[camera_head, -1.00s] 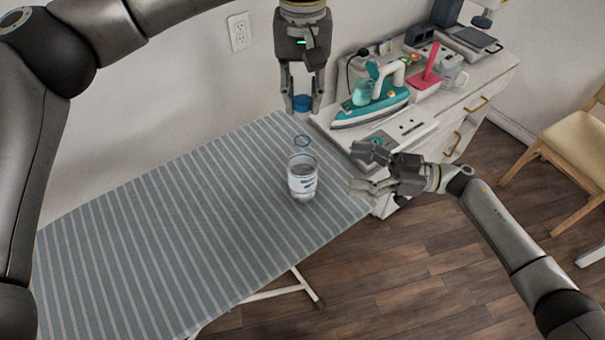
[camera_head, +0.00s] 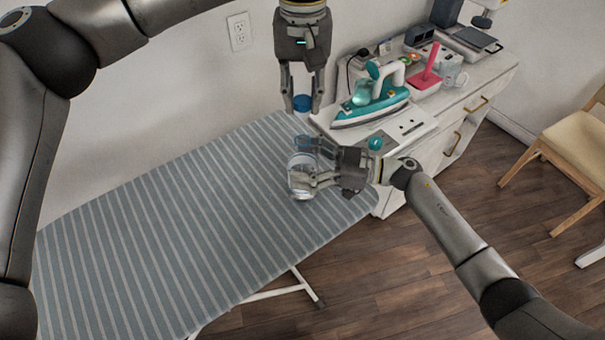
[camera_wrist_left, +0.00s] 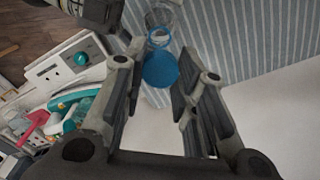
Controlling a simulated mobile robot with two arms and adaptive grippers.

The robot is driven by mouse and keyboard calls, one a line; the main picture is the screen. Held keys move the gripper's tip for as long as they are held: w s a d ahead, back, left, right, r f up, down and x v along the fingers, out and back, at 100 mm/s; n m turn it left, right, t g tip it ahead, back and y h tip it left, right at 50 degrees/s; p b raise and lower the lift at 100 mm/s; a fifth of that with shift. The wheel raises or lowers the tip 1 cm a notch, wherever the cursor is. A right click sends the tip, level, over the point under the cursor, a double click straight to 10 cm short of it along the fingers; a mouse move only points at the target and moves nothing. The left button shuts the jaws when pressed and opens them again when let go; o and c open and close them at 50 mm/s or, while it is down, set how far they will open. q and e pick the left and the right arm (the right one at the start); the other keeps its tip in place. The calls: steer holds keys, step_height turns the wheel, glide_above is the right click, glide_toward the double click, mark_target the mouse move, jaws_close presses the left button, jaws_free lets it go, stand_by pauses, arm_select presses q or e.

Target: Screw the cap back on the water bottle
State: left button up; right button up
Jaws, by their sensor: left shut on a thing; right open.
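The clear water bottle (camera_head: 300,192) stands upright on the striped ironing board, with a blue ring at its neck. My left gripper (camera_head: 302,100) is shut on the blue cap (camera_head: 303,103) and holds it in the air above the bottle. The left wrist view shows the cap (camera_wrist_left: 160,69) between the fingers, with the bottle (camera_wrist_left: 160,18) beyond it. My right gripper (camera_head: 313,164) is open at the right side of the bottle, its fingers reaching across part of it. Whether they touch it I cannot tell.
The ironing board (camera_head: 170,240) is otherwise clear. A teal iron (camera_head: 372,100), a pink item (camera_head: 425,72) and a clear mug (camera_head: 452,72) sit on the white cabinet (camera_head: 450,105) to the right. A chair (camera_head: 580,140) stands at the far right.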

steer(key=c, duration=1.5)
arm_select(q)
steer(key=shift+f, duration=2.5)
arm_select(e)
steer(key=shift+c, duration=0.2)
arm_select(q)
steer(key=shift+f, duration=0.85)
steer(key=shift+f, duration=0.55)
